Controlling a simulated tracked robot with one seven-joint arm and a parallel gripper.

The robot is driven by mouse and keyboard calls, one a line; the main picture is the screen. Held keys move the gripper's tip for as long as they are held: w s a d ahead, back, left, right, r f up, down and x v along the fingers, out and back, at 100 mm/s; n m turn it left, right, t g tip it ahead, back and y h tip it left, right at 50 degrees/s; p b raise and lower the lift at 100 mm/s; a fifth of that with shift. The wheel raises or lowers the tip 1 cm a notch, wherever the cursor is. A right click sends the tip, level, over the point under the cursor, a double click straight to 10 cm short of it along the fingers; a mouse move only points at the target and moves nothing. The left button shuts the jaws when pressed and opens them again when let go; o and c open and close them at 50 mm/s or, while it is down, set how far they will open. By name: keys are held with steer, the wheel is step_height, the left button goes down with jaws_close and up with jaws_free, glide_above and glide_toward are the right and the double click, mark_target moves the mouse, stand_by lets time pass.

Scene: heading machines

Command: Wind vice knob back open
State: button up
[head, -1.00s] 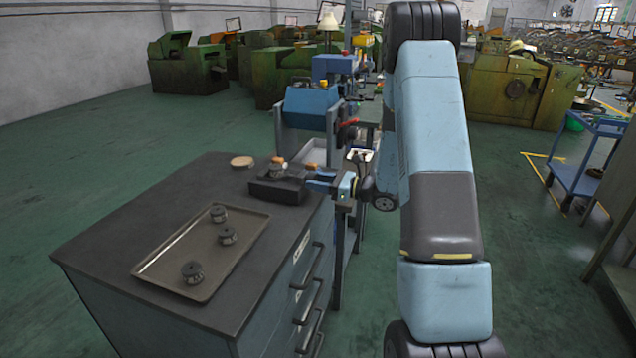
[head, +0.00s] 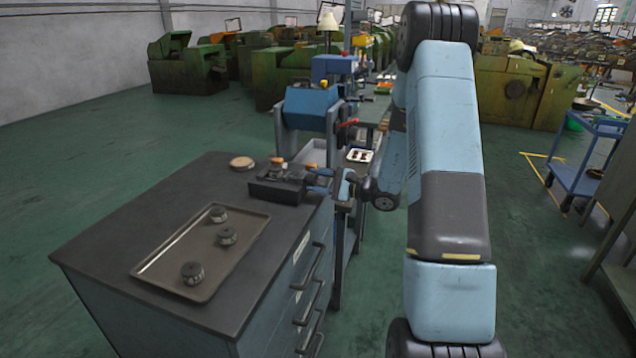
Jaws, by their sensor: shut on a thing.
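The vice (head: 272,192) is a small dark block on the right back corner of the grey cabinet top. A dark round part with an orange-brown top (head: 278,163) shows at the vice's back left. My gripper (head: 318,181) reaches in from the right, its blue fingers at the vice's right end. It is shut on the vice knob, which the fingers mostly hide. How far apart the vice jaws stand is too small to tell.
A tray (head: 158,272) with several dark round parts lies on the cabinet top (head: 130,215). A round wooden disc (head: 242,163) lies behind the vice. A blue machine (head: 308,105) stands behind the cabinet. Open floor lies left of the cabinet.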

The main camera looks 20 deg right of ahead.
steer(key=n, duration=0.5)
steer(key=shift+s+f+n, duration=0.1)
steer(key=shift+n, duration=0.3)
stand_by(0.4)
steer(key=o, duration=0.7)
steer(key=shift+f, duration=0.1)
steer(key=o, duration=0.3)
steer(key=shift+o, duration=0.2)
steer(key=shift+d+r, duration=0.1)
steer(key=shift+r, duration=0.1)
steer(key=v, duration=1.3)
steer(key=shift+s+d, duration=0.2)
steer(key=shift+d, duration=0.05)
